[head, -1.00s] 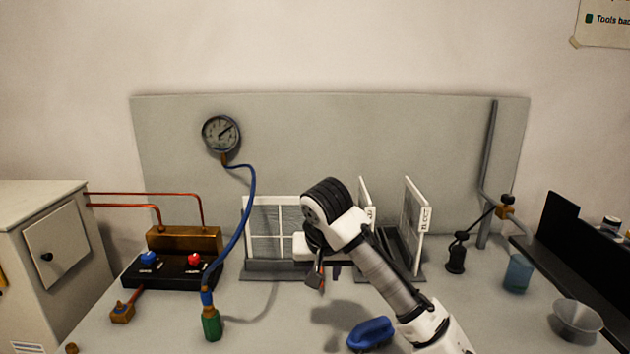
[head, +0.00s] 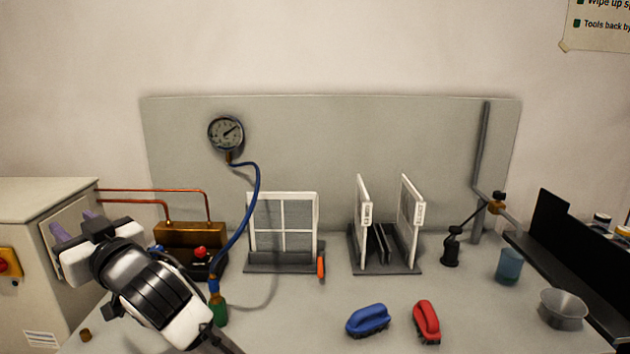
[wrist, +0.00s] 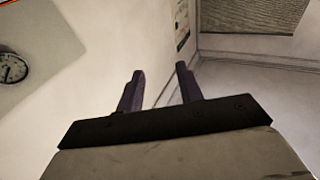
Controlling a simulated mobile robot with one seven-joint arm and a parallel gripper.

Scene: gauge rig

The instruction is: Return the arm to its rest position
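My gripper (head: 73,226) is at the left of the head view, raised in front of the grey cabinet and above the bench's left end. In the wrist view its two dark fingers (wrist: 158,88) stand apart with nothing between them, only wall behind. My arm's wrist links cover part of the black valve block and the bench's left front.
The cabinet (head: 30,215) stands close beside my gripper. A brass block (head: 190,234), a blue hose (head: 250,205) and a gauge (head: 226,133) are to its right.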

